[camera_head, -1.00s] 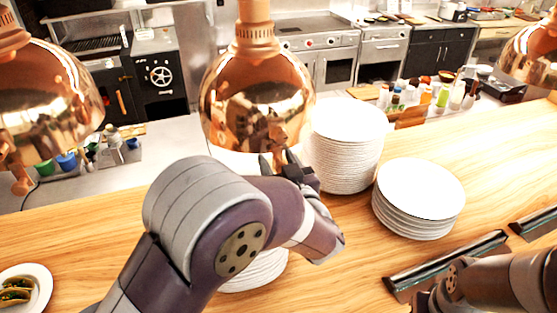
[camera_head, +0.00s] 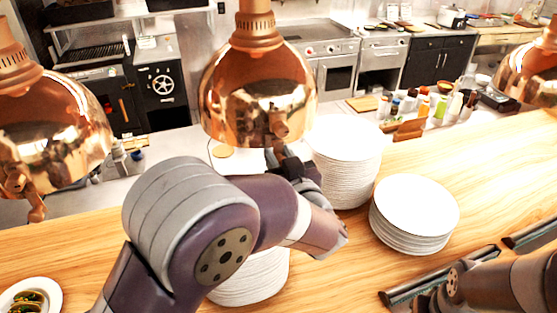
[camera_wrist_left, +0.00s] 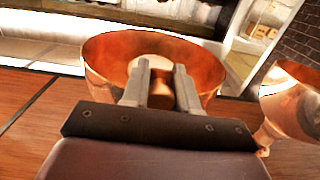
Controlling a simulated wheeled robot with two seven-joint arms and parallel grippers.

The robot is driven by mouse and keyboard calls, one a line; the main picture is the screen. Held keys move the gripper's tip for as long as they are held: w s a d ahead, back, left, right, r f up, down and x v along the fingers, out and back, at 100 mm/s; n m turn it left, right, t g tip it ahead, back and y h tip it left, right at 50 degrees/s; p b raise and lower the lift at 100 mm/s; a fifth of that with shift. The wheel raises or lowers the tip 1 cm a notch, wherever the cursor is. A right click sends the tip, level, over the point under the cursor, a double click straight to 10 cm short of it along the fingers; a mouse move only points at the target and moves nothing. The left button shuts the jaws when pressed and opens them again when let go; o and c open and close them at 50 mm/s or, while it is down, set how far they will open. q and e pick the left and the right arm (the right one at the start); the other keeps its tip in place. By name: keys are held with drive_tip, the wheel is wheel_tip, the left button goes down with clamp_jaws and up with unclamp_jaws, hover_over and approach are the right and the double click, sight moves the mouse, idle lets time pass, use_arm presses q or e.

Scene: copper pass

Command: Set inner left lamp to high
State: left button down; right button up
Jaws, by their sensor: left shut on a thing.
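The middle copper lamp (camera_head: 255,95), which I take as the inner left lamp, hangs over the wooden counter. A small copper knob (camera_head: 281,129) sits on its near lower side. My left gripper (camera_head: 277,150) is at this knob, just below the rim, and is shut on it; the exact contact is hard to see. In the left wrist view the lamp's open underside (camera_wrist_left: 205,66) lies beyond the two fingers (camera_wrist_left: 160,72), with a pale bulb inside. The knob's setting cannot be read. My right arm shows at the lower right, its gripper out of view.
Another copper lamp (camera_head: 45,130) hangs at the left and one (camera_head: 530,75) at the far right. Plate stacks (camera_head: 345,160) (camera_head: 412,215) stand on the counter (camera_head: 480,160), with one stack (camera_head: 250,278) under my left arm. A plate with food (camera_head: 50,297) is at lower left.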

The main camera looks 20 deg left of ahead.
use_arm(q)
drive_tip(key=shift+r, duration=0.35)
drive_tip(key=c, duration=0.9)
unclamp_jaws()
drive_tip(key=shift+s+d, duration=0.1)
drive_tip(key=shift+s, duration=0.05)
drive_tip(key=shift+s+d+f+b, duration=0.15)
drive_tip(key=shift+s+d+b, duration=0.05)
drive_tip(key=shift+b, duration=0.15)
drive_tip(key=b+v, duration=0.5)
drive_tip(key=v, duration=0.7)
drive_tip(key=shift+s, duration=0.1)
